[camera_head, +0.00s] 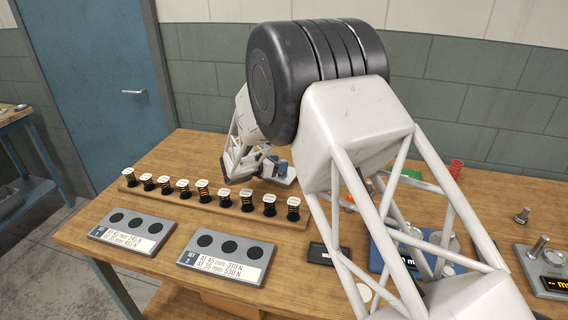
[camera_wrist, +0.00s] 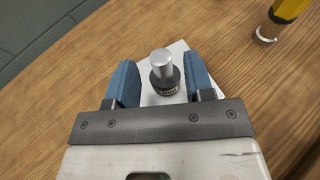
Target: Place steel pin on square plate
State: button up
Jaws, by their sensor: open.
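A steel pin (camera_wrist: 162,68), a bright cylinder with a wider dark collar low down, stands between the two blue fingers of my gripper (camera_wrist: 160,72) in the wrist view. The fingers are open, with a gap to the pin on each side. A pale flat plate (camera_wrist: 150,98) shows under and around the pin, mostly hidden by the fingers; it looks like the square plate. In the head view my gripper (camera_head: 272,168) is low over the table's back part, partly behind my arm, and the pin cannot be made out there.
A wooden rack (camera_head: 229,213) of several springs crosses the table. Two grey set trays (camera_head: 131,232) (camera_head: 227,262) lie in front. A yellow-handled tool (camera_wrist: 284,14) lies beyond my fingers.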

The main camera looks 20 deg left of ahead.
jog(key=v, duration=0.8)
jog(key=shift+a+r, duration=0.1)
dwell(0.7)
jog(key=s+d+r+m+g, duration=0.3)
jog(key=s+d+r+m, duration=0.2)
jog(key=d, duration=0.7)
jog(key=s+d+r+m+g+y, duration=0.1)
jog(key=s+d+r+m+g, duration=0.4)
jog(key=d, duration=0.6)
jog(key=s+d+r+m, duration=0.4)
jog(key=d+r, duration=0.2)
jog(key=d, duration=0.6)
jog(key=s+d+r+m+g+y, duration=0.25)
jog(key=s+d+m, duration=0.45)
jog(key=s+d, duration=0.5)
jog(key=s+d+m+t+y, duration=0.1)
jog(key=s+m+y, duration=0.4)
jog(key=s, duration=1.4)
jog(key=d+m, duration=0.1)
jog(key=m, duration=0.2)
jog(key=shift+s, duration=0.15)
